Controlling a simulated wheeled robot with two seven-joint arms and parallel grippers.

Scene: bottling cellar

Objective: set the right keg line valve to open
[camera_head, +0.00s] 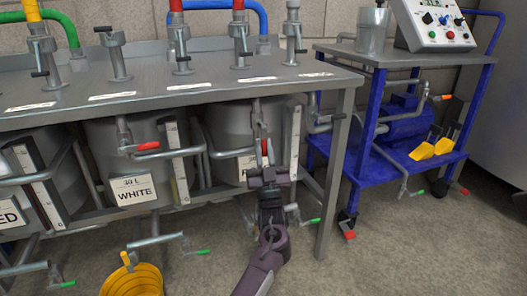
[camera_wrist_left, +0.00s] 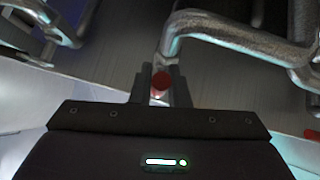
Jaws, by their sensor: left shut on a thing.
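The right keg (camera_head: 228,128) hangs under the steel bench, its label mostly hidden by my gripper. Its line valve has a red handle (camera_head: 265,147), which looks turned downward, along the pipe. My left gripper (camera_head: 264,162) reaches up from below and is shut on this red handle. In the left wrist view the handle's red end (camera_wrist_left: 160,80) sits between the two dark fingers (camera_wrist_left: 160,86). The exact handle angle is partly hidden. The middle keg, labelled WHITE (camera_head: 133,190), has a red valve handle (camera_head: 148,146) lying sideways. My right gripper is not in view.
The steel bench (camera_head: 150,83) with several taps overhangs the kegs, and its leg (camera_head: 335,170) stands right of my gripper. A blue cart (camera_head: 385,170) is farther right. Lower pipes with green handles (camera_head: 310,221) and a yellow bucket (camera_head: 135,282) are near the floor.

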